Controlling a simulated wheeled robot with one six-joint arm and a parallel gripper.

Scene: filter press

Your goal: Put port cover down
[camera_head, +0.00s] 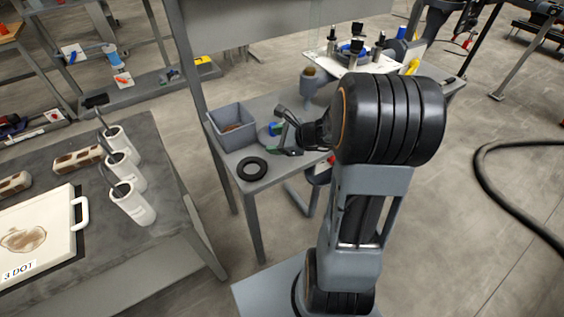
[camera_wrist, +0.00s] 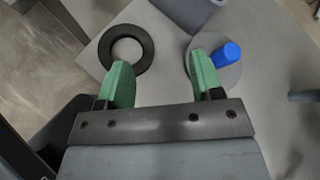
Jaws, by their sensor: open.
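The port cover appears to be the grey disc (camera_wrist: 231,75) with a blue handle (camera_wrist: 228,54). It lies flat on the grey table (camera_wrist: 165,88). In the head view the disc (camera_head: 264,137) is partly hidden by my gripper (camera_head: 284,140). My gripper (camera_wrist: 160,64) has green fingers, spread wide with nothing between them. In the wrist view its right finger overlaps the left part of the disc, and the blue handle is just right of that finger. I cannot tell whether the finger touches the disc.
A black ring (camera_head: 252,168) lies on the table left of my gripper, near the front corner. A grey bin (camera_head: 233,127) stands at the table's left edge. A grey cup-like post (camera_head: 308,82) stands behind. Another bench (camera_head: 165,215) with white canisters is at left.

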